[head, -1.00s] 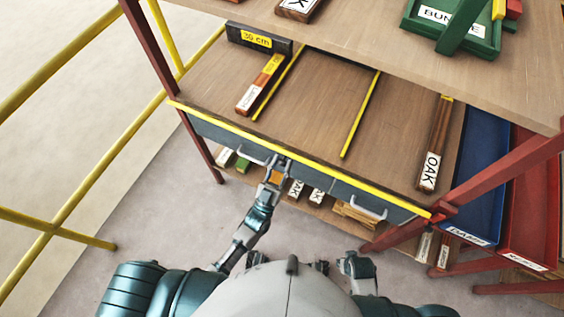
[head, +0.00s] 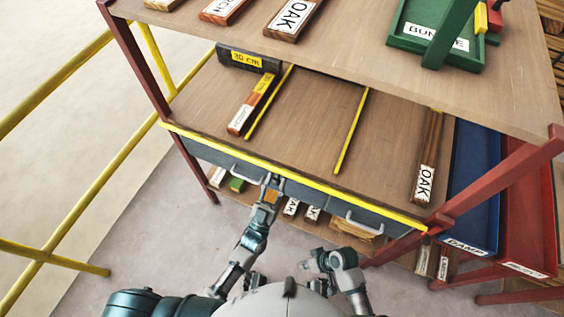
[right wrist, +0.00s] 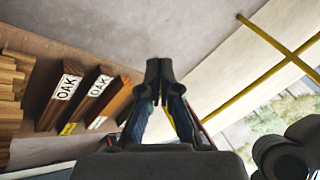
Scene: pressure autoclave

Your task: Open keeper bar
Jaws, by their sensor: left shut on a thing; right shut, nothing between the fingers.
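The likely keeper bar (head: 298,193) is a long grey bar with a yellow top edge along the front of the middle shelf in the head view. It has a pale left handle (head: 245,177) and a pale right handle (head: 364,229). My left gripper (head: 272,184) is shut at the right end of the left handle, and its fingers hide the grasped part. The bar stands upright against the shelf front. My right gripper (head: 308,265) is shut and empty, low in front of the shelf and apart from the bar. Its closed fingertips (right wrist: 159,72) show in the right wrist view.
The middle shelf (head: 300,130) carries a 30 cm block (head: 248,60), yellow divider strips and an OAK board (head: 427,160). Blue (head: 474,190) and red (head: 528,220) bins stand right. A yellow rail (head: 75,170) runs left. A red post (head: 480,190) stands near the bar's right end.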

